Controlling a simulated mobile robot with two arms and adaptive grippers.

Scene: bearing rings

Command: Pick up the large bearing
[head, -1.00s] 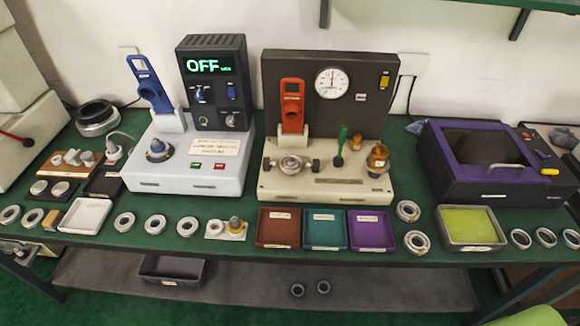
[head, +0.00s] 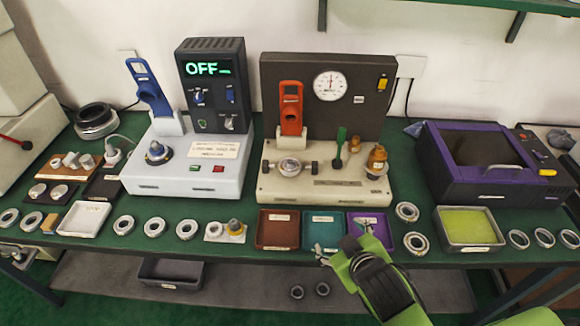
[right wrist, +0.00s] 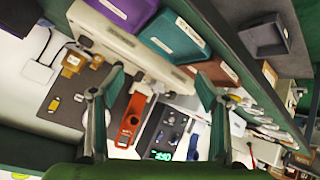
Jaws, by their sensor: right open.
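The largest bearing ring (head: 96,120), dark with a grey metal rim, lies at the back left of the green table in the head view. Smaller steel bearings lie along the front edge, such as one at the left (head: 124,225) and one right of the purple tray (head: 414,243). My right gripper (head: 343,241) is open, with nothing seen between its fingers, over the front edge by the teal and purple trays, far from the large ring. Its spread fingers (right wrist: 158,78) also show in the right wrist view. My left gripper is not in view.
A white machine with an OFF display (head: 190,165), a beige press (head: 325,187) and a purple-black box (head: 490,165) line the back. Brown (head: 277,244), teal (head: 324,244) and purple (head: 356,217) trays stand in front. A grey tray (head: 470,246) holds a yellow-green pad.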

